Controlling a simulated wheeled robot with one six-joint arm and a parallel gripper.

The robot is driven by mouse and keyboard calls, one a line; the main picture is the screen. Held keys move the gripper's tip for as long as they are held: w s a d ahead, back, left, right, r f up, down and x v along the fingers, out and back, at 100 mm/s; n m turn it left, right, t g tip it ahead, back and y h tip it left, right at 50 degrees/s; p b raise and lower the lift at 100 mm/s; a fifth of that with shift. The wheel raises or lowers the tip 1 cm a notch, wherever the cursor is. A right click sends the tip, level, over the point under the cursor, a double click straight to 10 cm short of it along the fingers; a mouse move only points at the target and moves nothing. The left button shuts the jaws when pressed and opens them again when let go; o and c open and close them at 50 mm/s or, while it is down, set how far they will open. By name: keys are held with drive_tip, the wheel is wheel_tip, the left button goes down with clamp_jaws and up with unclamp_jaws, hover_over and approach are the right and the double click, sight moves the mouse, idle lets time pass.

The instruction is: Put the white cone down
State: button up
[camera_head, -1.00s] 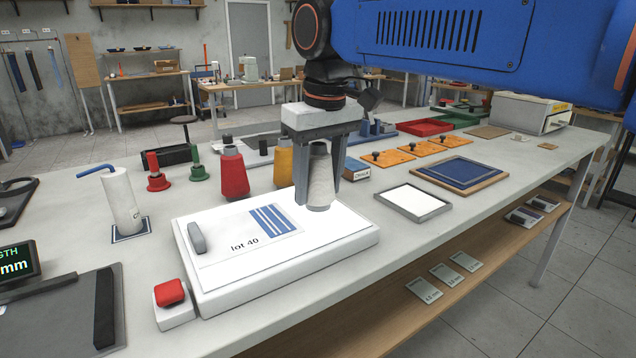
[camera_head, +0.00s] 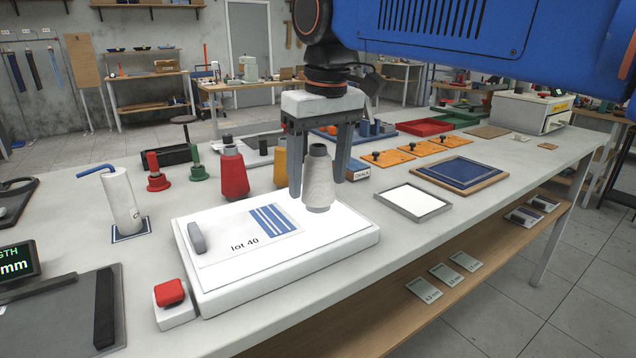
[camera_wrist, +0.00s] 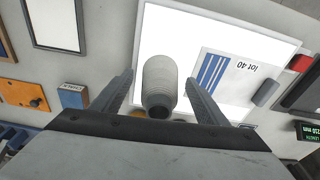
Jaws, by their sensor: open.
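The white cone (camera_head: 319,180) of thread stands upright on the white board (camera_head: 345,240) marked "lot 40", near its back right corner. My gripper (camera_head: 318,190) is open, with its fingers apart on either side of the cone and set behind it. In the wrist view the cone (camera_wrist: 159,85) lies between and beyond the two fingertips (camera_wrist: 157,82), with a clear gap on both sides. Nothing is held. The cone's base seems to rest on the board's surface.
A red cone (camera_head: 233,172) and a yellow cone (camera_head: 281,160) stand behind the board. A grey-framed white tray (camera_head: 413,201) and a chalk box (camera_head: 357,170) are to the right. A red button (camera_head: 170,292) sits at the board's front left.

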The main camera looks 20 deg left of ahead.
sight(321, 147)
drive_tip(key=r, duration=0.6)
drive_tip(key=d+r, duration=0.1)
drive_tip(key=r, duration=0.3)
drive_tip(key=shift+s, duration=0.4)
drive_tip(key=d+f+m+t, duration=0.15)
drive_tip(key=d+f, duration=0.25)
drive_tip(key=d, duration=0.4)
drive_tip(key=w+d+f+m, duration=0.15)
drive_tip(key=d+f, duration=0.25)
drive_tip(key=d, duration=0.5)
drive_tip(key=d+f+m, duration=0.2)
drive_tip(key=d+f, duration=0.2)
drive_tip(key=d, duration=0.4)
drive_tip(key=s+d+f+m+t, duration=0.1)
drive_tip(key=s+d+f+m, duration=0.1)
drive_tip(key=s+d+f, duration=0.4)
drive_tip(key=s+d+f+m+t+h, duration=0.1)
drive_tip(key=s+d+f+m, duration=0.2)
drive_tip(key=s+d+f, duration=0.4)
drive_tip(key=d+f, duration=0.5)
drive_tip(key=f, duration=0.4)
drive_tip(key=shift+s+d+f+m, duration=0.2)
drive_tip(key=shift+d+f+m, duration=0.05)
drive_tip(key=shift+d+m, duration=0.1)
drive_tip(key=shift+t, duration=0.25)
